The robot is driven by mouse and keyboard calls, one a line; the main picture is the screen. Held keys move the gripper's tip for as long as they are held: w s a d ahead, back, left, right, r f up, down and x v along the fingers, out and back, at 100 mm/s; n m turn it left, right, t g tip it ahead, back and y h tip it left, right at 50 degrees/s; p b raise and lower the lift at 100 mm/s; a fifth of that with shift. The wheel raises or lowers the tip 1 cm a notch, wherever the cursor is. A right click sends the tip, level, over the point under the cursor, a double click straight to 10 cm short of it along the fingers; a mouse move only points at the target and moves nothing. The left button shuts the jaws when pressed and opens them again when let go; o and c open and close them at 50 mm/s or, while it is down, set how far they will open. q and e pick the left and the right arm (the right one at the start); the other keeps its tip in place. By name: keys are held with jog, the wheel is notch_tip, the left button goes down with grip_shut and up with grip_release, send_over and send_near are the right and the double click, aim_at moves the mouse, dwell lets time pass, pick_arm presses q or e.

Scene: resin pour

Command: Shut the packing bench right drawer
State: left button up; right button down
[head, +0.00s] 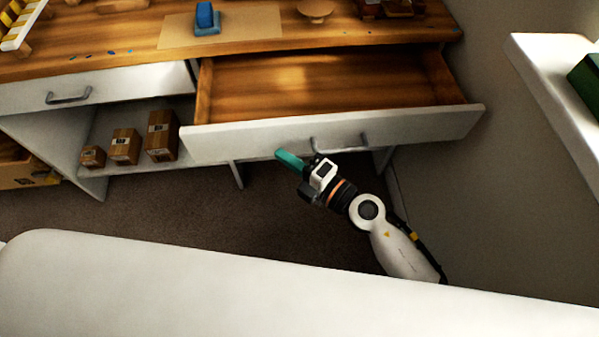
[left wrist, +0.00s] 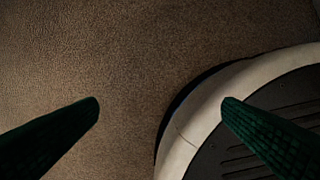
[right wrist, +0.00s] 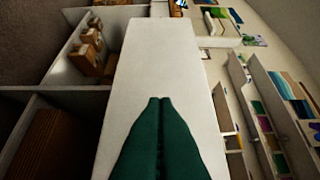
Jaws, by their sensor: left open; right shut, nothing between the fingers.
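The packing bench's right drawer (head: 335,132) stands pulled out in the head view, with its wooden inside showing empty. Its white front carries a grey bar handle (head: 340,143). My right gripper (head: 281,153) is shut and empty, with its green fingertips at the drawer front's lower part, left of the handle. In the right wrist view the shut fingertips (right wrist: 160,99) point at the white drawer front (right wrist: 160,50); I cannot tell whether they touch it. My left gripper (left wrist: 160,102) is open and empty above the carpet, out of the head view.
The bench top (head: 120,38) holds a blue tool (head: 206,18) on a brown sheet. The left drawer (head: 110,86) looks shut. Small cardboard boxes (head: 125,146) stand on the shelf below. A white surface (head: 545,70) juts in at the right. Carpet (head: 130,208) before the bench is clear.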

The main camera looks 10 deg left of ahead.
pick_arm(q)
jog(key=shift+w+r, duration=0.3)
jog(key=shift+r, duration=0.05)
pick_arm(e)
jog(key=shift+w+a, duration=0.15)
jog(key=shift+w, duration=0.6)
